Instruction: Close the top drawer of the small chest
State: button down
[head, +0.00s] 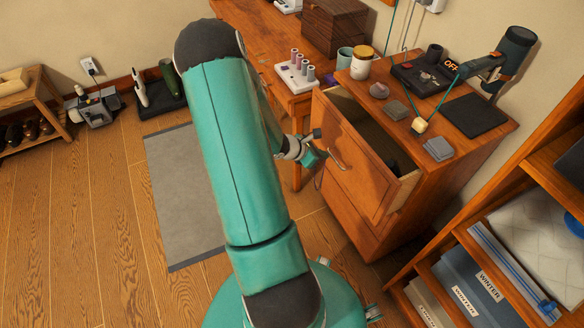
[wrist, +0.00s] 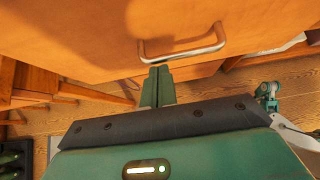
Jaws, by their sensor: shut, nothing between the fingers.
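The small chest (head: 452,175) is orange-brown wood and stands at the right in the head view. Its top drawer (head: 362,165) is pulled out, with its dark inside showing from above. The drawer's curved metal handle (head: 336,160) is on its front face and also shows in the wrist view (wrist: 182,50). My gripper (head: 318,157) is at the drawer front, close to the handle. In the wrist view its fingers (wrist: 157,72) are shut and empty, just below the handle at the lower edge of the front. I cannot tell whether they touch the wood. My arm hides part of the floor.
A wooden desk (head: 250,35) adjoins at the back. A grey mat (head: 180,190) lies on the open floor at left.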

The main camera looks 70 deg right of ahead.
jog(key=s+d, duration=0.7)
jog(key=d, duration=0.1)
jog(key=shift+s+d+r, duration=0.1)
jog(key=shift+s+r, duration=0.05)
jog(key=shift+r, duration=0.05)
dwell(0.3)
jog(key=w+a, duration=0.1)
jog(key=w+a+f, duration=0.1)
jog(key=w+a, duration=0.1)
jog(key=shift+w+a, duration=0.1)
jog(key=shift+a, duration=0.05)
send_near(339, 149)
jog(key=shift+w+a, duration=0.15)
jog(key=shift+w, duration=0.15)
